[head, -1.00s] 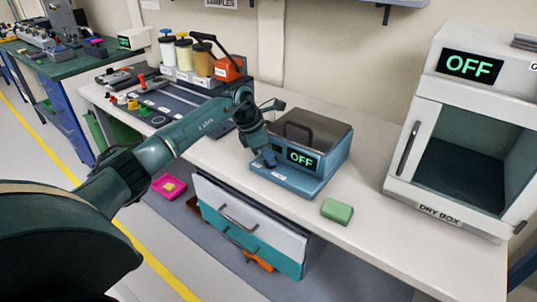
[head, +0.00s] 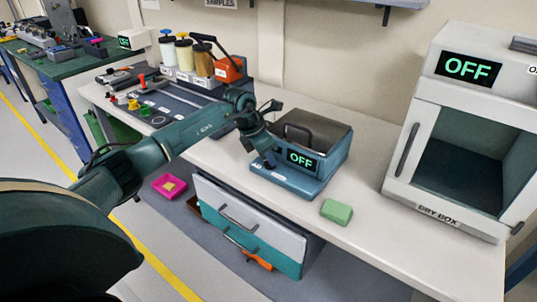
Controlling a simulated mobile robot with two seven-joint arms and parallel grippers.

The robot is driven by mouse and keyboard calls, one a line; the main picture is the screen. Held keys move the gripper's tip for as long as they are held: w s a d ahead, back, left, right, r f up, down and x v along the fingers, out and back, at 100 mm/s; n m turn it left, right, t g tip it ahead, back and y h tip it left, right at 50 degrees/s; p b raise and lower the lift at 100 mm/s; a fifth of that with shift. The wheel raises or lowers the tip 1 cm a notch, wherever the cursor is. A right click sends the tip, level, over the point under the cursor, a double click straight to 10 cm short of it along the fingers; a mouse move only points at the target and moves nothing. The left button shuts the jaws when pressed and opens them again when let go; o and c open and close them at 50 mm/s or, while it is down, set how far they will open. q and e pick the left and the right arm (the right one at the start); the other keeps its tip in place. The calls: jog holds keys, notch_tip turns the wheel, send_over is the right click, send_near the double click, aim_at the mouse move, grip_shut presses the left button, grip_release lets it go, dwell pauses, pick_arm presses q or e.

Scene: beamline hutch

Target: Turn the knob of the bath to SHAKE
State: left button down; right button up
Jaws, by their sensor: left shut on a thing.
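The bath (head: 328,160) is a blue box with a metal lid and a black handle, on the white bench. Its display (head: 302,161) reads OFF in green. My left gripper (head: 268,160) is at the left part of the bath's front, beside the display, pointing down. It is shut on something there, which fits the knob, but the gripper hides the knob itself. Small labels show on the bath's sloping front ledge. My right gripper is not in view.
A green block (head: 336,211) lies on the bench in front of the bath. A dry box (head: 460,130), its display reading OFF, stands to the right. Jars (head: 185,55) and a dark mat (head: 160,103) with small parts lie to the left.

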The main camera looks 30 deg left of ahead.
pick_arm(q)
jog(key=shift+r+n+t, duration=0.15)
jog(key=shift+n+t, duration=0.15)
jog(key=shift+n, duration=0.5)
jog(key=shift+d+n+y, duration=0.1)
jog(key=shift+n+y, duration=0.7)
jog(key=shift+n, duration=0.5)
jog(key=shift+n+y, duration=0.5)
jog(key=shift+n, duration=0.9)
jog(key=shift+d+n+y, duration=0.1)
jog(key=shift+n+y, duration=0.4)
jog(key=shift+n, duration=0.8)
jog(key=shift+w+n+b, duration=0.1)
jog(key=shift+n+b, duration=0.2)
jog(key=shift+b, duration=0.05)
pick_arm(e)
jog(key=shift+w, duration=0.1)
pick_arm(q)
jog(key=shift+n+y, duration=0.4)
jog(key=shift+n, duration=0.3)
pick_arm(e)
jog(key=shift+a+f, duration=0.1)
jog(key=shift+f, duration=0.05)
pick_arm(q)
jog(key=shift+n+b, duration=0.45)
jog(key=shift+n, duration=0.25)
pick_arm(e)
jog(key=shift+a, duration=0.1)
